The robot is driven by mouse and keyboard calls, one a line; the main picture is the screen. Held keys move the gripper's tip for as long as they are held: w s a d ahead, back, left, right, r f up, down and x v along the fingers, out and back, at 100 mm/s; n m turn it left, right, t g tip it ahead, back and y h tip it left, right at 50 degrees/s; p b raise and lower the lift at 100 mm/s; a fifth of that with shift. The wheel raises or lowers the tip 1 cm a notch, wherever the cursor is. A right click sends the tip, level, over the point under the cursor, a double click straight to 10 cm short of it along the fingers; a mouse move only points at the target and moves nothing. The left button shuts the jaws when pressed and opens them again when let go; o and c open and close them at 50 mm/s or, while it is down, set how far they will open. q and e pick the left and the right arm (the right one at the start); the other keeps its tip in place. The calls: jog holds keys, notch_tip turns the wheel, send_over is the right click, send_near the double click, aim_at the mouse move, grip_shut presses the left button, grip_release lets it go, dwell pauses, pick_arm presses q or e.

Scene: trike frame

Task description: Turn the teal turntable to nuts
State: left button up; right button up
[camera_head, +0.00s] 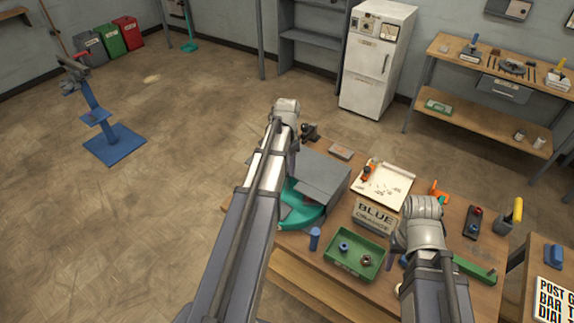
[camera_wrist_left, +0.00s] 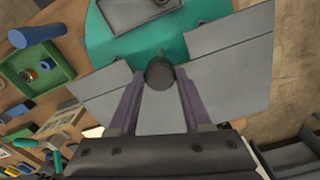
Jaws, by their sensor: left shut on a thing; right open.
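The teal turntable (camera_head: 302,215) stands on the workbench, partly hidden by my left arm. Grey upright panels (camera_head: 320,174) divide its top. In the left wrist view the teal disc (camera_wrist_left: 110,42) shows a grey tray (camera_wrist_left: 140,12) on it and the grey panels (camera_wrist_left: 232,75) meeting near a dark round knob (camera_wrist_left: 160,73). My left gripper (camera_wrist_left: 160,88) is shut on this knob, one finger on each side. In the head view its fingers are hidden behind the arm. My right gripper (camera_head: 408,250) is open over the bench, its jaws mostly hidden by its wrist. No nuts label is readable.
A green tray (camera_head: 355,252) with small parts, a blue cylinder (camera_head: 314,239) and a box marked BLUE ORANGE (camera_head: 374,215) stand near the turntable. A white board (camera_head: 388,184) lies behind. A blue stand (camera_head: 98,120) is on the floor at left, with open floor around it.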

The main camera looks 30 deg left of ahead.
pick_arm(q)
grip_shut()
dwell(0.8)
